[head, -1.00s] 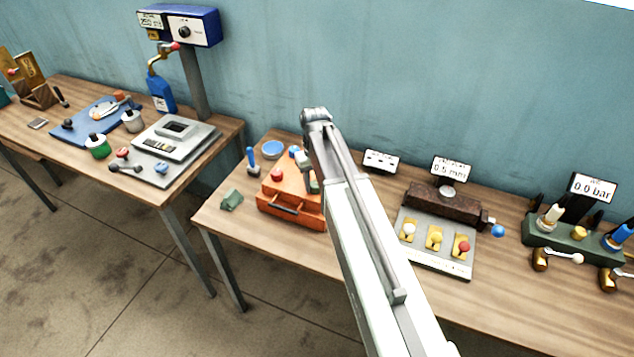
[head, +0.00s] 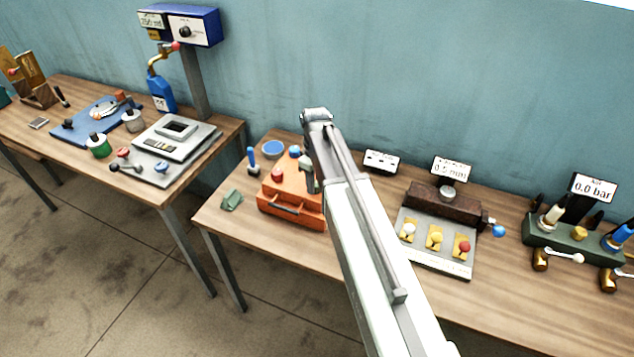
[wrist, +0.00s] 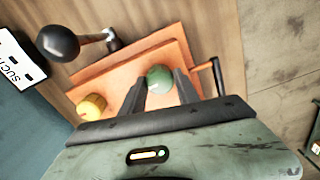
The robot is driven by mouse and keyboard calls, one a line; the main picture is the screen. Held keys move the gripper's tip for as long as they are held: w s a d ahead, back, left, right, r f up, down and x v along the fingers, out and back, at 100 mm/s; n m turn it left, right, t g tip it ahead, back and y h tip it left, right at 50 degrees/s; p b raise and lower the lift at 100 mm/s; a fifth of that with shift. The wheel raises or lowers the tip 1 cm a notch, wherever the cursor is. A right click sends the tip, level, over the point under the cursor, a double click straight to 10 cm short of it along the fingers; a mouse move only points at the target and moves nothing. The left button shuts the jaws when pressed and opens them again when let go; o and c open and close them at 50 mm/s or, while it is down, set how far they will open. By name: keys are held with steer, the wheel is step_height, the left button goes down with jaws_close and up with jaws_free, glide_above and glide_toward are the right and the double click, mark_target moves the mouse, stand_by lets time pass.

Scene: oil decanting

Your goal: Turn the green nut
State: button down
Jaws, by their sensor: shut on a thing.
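The green nut (wrist: 160,76) is a rounded green knob on top of an orange box in the wrist view. My gripper (wrist: 161,84) is shut on it, with one dark finger on each side. The orange box (wrist: 118,78) also shows in the head view (head: 291,206), on the middle bench, partly behind my arm. The nut itself is hidden in the head view by my gripper and arm.
A yellow knob (wrist: 92,105) sits on the box beside the nut. A black ball (wrist: 58,43) on a metal lever stands close by. A red knob (head: 278,175) and a blue-topped tool (head: 252,160) are near my gripper. Bare bench lies in front of the box.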

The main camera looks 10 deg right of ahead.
steer(key=shift+s, duration=0.15)
steer(key=c, duration=0.9)
jaws_free()
step_height(320, 180, up, 8)
steer(key=p, duration=0.8)
steer(key=shift+r, duration=0.1)
steer(key=shift+s+f+b, duration=0.2)
steer(key=shift+f+b, duration=0.15)
steer(key=shift+f, duration=0.1)
steer(key=s+f+m+b, duration=0.8)
steer(key=s+f+b, duration=0.2)
steer(key=s, duration=0.4)
steer(key=shift+d+m, duration=0.25)
steer(key=shift+m, duration=0.05)
